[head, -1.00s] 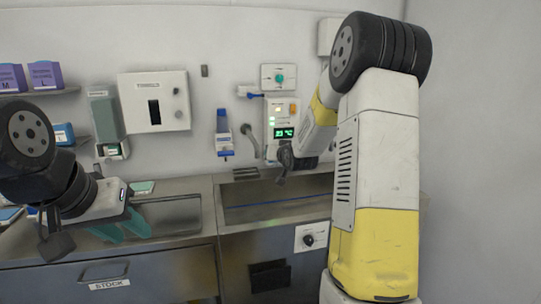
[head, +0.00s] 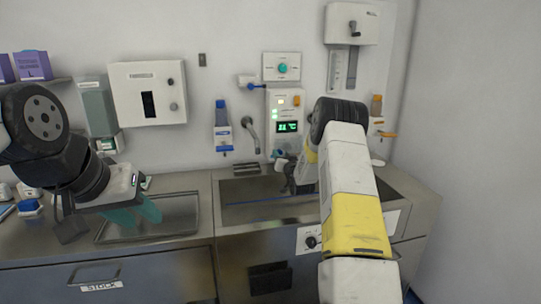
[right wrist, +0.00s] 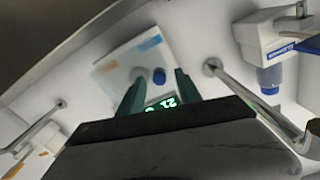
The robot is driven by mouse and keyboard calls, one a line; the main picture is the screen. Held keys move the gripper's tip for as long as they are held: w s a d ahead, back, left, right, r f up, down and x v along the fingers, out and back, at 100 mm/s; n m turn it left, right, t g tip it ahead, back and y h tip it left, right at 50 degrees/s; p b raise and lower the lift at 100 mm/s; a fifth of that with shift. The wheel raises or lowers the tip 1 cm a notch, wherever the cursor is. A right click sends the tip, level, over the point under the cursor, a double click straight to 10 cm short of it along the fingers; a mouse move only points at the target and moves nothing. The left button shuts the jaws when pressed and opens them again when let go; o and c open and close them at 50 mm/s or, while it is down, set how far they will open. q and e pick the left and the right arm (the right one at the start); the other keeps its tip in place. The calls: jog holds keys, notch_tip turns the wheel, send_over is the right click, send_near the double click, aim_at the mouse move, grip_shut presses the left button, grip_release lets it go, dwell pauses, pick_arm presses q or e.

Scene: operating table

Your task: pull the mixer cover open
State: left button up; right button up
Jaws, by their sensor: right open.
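A white wall unit (head: 286,123) with a green temperature display hangs above the sink, below a white panel with a teal knob (head: 281,67). I cannot tell for sure which part is the mixer cover. My right gripper (head: 287,180) is in front of and below the unit, partly hidden by my arm in the head view. My left gripper (head: 136,214) hangs with fingers apart and empty over the left counter.
The sink (head: 250,212) lies under the wall unit, with a spout (head: 249,135) on the wall to its left. A blue-topped dispenser (head: 222,125) and a white wall box (head: 147,93) are farther left. A crank-handled dispenser (head: 352,24) and an orange lever (head: 388,135) are at right.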

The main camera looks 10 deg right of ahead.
jog(key=shift+w, duration=0.7)
grip_shut()
jog(key=shift+a, duration=0.2)
dwell(0.8)
